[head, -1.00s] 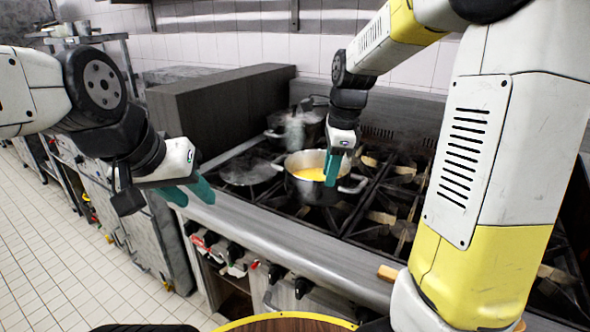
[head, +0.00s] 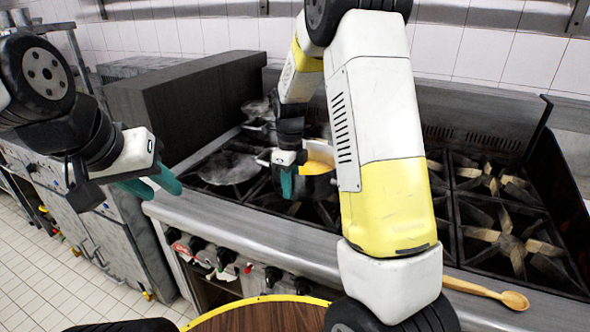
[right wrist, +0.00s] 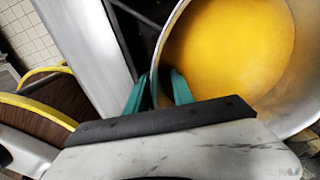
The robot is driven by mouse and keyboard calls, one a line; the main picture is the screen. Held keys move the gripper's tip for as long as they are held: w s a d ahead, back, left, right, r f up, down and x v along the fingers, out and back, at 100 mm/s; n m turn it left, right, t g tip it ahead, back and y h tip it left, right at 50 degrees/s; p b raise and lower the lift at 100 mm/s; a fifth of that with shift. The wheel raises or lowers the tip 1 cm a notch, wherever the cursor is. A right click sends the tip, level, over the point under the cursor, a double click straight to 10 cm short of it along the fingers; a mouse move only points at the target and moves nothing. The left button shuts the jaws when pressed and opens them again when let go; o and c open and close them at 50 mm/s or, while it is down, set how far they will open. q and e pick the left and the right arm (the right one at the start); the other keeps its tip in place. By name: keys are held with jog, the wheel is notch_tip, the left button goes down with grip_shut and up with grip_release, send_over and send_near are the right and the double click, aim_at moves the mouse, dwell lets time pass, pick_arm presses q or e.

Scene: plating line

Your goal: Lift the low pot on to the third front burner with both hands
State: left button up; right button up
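The low pot (head: 318,168) is a metal pot with yellow contents, standing on the stove. My right arm hides its right part in the head view. My right gripper (head: 288,183) is low at the pot's near left side. In the right wrist view its teal fingers (right wrist: 160,92) are apart, with the edge of the pot (right wrist: 157,55) seen between them; I cannot tell whether they touch it. My left gripper (head: 152,187) is open and empty, left of the stove front and well apart from the pot. The third front burner cannot be made out for certain.
A flat round lid or pan (head: 228,168) lies left of the pot, and a lidded pot (head: 258,110) stands behind. Bare burners (head: 510,240) are on the right. A wooden spoon (head: 490,291) lies on the front ledge. A round brown top with a yellow rim (head: 255,318) is below.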

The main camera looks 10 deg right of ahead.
jog(key=shift+f, duration=0.45)
grip_shut()
dwell(1.1)
jog(key=shift+r, duration=0.1)
